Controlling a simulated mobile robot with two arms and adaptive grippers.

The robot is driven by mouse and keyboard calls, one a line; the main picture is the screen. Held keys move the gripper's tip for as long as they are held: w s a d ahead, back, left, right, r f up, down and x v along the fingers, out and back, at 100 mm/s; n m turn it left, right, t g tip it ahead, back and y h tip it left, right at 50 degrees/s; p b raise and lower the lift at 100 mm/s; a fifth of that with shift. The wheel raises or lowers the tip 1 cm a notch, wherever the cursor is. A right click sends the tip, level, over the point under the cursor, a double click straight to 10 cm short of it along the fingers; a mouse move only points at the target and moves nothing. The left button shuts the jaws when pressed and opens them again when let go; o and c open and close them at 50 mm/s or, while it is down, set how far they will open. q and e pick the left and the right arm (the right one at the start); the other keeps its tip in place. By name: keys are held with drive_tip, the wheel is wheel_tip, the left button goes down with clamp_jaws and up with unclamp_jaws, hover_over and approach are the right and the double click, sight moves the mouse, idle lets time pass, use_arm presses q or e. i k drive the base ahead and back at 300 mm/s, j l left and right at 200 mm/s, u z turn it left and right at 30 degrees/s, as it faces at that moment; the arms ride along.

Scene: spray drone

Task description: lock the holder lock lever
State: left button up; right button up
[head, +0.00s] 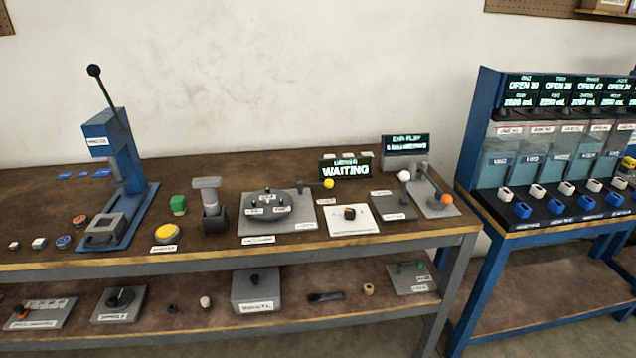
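Several levers show on the workbench (60,185), and their labels are too small to read surely, so I cannot tell which is the holder lock lever. One lever with a yellow knob (328,183) reaches right from a post on the grey plate (285,226) that bears a round dark holder (266,206). Neither gripper is in view.
A blue lever press (108,140) stands at the left. The lower shelf (190,315) holds small parts. A blue dispenser rack (480,120) stands at the right.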

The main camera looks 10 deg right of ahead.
sight(328, 183)
drive_tip(key=i+j, duration=0.15)
drive_tip(key=j, duration=0.2)
drive_tip(key=i+j, duration=0.15)
drive_tip(key=j, duration=0.2)
drive_tip(key=i+j+z, duration=0.1)
drive_tip(key=j, duration=0.25)
drive_tip(key=i+j, duration=0.2)
drive_tip(key=j, duration=0.15)
drive_tip(key=i+j, duration=0.15)
drive_tip(key=j, duration=0.2)
